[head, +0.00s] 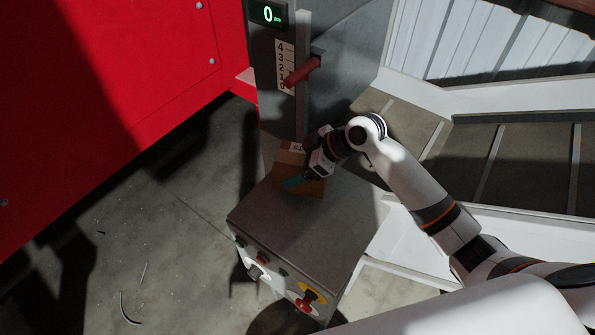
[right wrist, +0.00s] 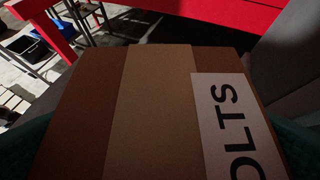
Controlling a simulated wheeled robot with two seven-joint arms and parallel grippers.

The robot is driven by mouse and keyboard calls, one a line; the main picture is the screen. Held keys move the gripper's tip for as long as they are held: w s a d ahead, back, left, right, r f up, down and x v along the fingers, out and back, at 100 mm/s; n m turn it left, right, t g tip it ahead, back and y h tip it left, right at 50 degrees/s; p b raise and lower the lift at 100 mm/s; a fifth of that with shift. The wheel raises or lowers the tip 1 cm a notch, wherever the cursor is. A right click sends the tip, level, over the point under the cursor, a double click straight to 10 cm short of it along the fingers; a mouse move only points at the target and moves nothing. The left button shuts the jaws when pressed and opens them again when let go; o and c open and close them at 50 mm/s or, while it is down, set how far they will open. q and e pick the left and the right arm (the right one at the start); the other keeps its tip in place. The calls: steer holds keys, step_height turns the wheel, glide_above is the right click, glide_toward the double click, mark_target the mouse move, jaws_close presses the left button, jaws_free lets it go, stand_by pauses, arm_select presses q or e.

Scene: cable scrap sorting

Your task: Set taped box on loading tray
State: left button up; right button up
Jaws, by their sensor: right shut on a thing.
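The taped box (head: 288,164) is brown cardboard with a paler tape strip and a white label. It is over the back of the grey metal top (head: 300,225) of a control stand, by the upright column. I cannot tell whether it rests on that top or is just above it. My right gripper (head: 304,177) is shut on the box, with a teal finger against its near side. In the right wrist view the box (right wrist: 150,110) fills the middle, its label reading "OLTS", with teal fingers at both lower edges. My left gripper is not in view.
The column carries a green "0" display (head: 267,13), a numbered scale (head: 285,66) and a red lever (head: 302,72). Buttons and a red knob (head: 305,305) line the stand's front. A red cabinet (head: 120,80) stands left; a slatted conveyor (head: 510,165) lies right. The top's front half is clear.

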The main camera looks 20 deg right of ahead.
steer(key=shift+w+f, duration=0.1)
steer(key=shift+f, duration=0.5)
steer(key=shift+w, duration=0.15)
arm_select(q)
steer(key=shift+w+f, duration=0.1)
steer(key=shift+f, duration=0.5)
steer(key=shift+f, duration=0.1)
arm_select(e)
steer(key=shift+f, duration=0.1)
steer(key=o, duration=1.4)
steer(key=shift+f, duration=0.15)
